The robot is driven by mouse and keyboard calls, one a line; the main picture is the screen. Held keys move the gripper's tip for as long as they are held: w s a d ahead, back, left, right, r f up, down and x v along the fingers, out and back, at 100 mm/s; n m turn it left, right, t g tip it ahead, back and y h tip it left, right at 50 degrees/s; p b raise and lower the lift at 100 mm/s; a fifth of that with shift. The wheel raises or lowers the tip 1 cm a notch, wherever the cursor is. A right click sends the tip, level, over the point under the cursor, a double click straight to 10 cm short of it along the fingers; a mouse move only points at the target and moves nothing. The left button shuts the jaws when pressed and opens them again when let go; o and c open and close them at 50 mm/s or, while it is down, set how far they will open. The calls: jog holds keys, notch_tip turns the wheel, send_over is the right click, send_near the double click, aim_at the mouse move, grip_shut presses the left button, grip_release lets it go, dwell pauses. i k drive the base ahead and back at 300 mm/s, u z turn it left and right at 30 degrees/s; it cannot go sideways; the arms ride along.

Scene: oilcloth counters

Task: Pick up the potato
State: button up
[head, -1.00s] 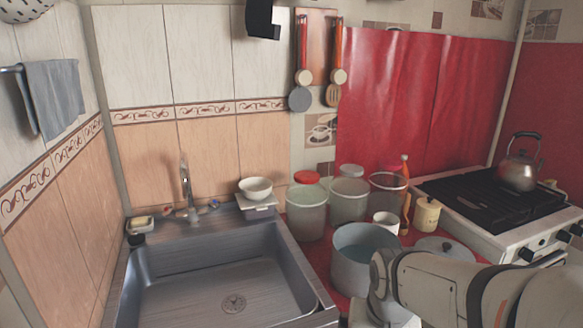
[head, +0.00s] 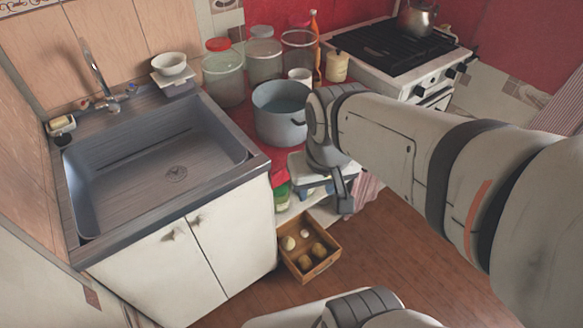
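Several roundish items lie in a small open wooden crate (head: 333,261), low down by the front of the sink cabinet. Two are brown and look like potatoes: one potato (head: 319,249) at the right and another (head: 304,262) nearer the front. Two paler, smaller items (head: 288,243) lie toward the back; I cannot tell exactly what they are. My gripper (head: 343,200) points down, above and a little right of the crate in the head view, apart from it. Its fingers are dark and seen small, so I cannot tell how far they are open.
A sink (head: 160,160) is set in the counter at left, above a white cabinet (head: 195,262). A large grey pot (head: 280,122) stands on the red counter close behind my arm. A stove (head: 425,65) with a kettle stands at back right. Wooden floor (head: 395,245) is clear right of the crate.

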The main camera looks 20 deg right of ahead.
aim_at(305, 265)
jog(key=u, duration=0.15)
jog(key=k, duration=0.3)
jog(key=z, duration=1.6)
jog(key=i, duration=0.5)
jog(key=u, duration=1.55)
